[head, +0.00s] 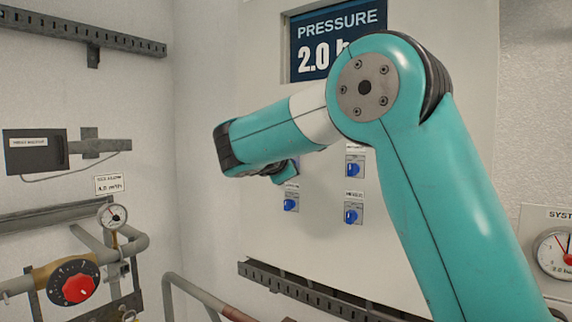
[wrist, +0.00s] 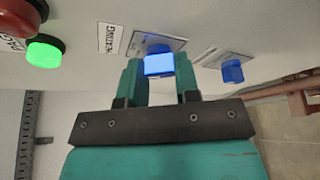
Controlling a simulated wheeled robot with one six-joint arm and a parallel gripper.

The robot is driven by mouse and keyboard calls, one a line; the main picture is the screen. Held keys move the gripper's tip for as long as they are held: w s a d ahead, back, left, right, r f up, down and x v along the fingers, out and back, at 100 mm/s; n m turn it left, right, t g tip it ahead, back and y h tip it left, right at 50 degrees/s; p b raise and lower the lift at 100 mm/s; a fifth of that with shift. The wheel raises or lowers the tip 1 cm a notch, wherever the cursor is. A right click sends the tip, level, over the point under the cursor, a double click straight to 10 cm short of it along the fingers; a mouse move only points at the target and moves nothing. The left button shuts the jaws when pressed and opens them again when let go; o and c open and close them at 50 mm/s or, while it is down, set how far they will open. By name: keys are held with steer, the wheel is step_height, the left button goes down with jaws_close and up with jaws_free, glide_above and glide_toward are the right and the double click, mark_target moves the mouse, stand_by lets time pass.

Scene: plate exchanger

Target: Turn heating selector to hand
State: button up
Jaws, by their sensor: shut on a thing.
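The heating selector is a blue knob (wrist: 158,60) on a pale plate, with a "HEATING" label (wrist: 111,39) beside it in the wrist view. My gripper (wrist: 159,74) has its two teal fingers on either side of this knob and is shut on it. The knob's exact pointer direction cannot be read. In the head view my gripper (head: 284,172) is mostly hidden behind my wrist, close to the cabinet front, and the heating selector is covered there.
Other blue selectors sit close by on the cabinet (head: 291,204), (head: 352,215), (head: 355,172). A green lamp (wrist: 43,51) and a red button (wrist: 22,16) are at the left in the wrist view. A cable tray (head: 310,292) runs below. A red-knobbed valve (head: 76,289) is at the left.

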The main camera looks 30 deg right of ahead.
steer(key=shift+n+g, duration=0.6)
steer(key=shift+n, duration=0.3)
steer(key=o, duration=0.9)
steer(key=shift+w, duration=0.1)
steer(key=shift+a, duration=0.1)
steer(key=b+v, duration=0.3)
steer(key=v, duration=0.9)
steer(key=shift+b, duration=0.4)
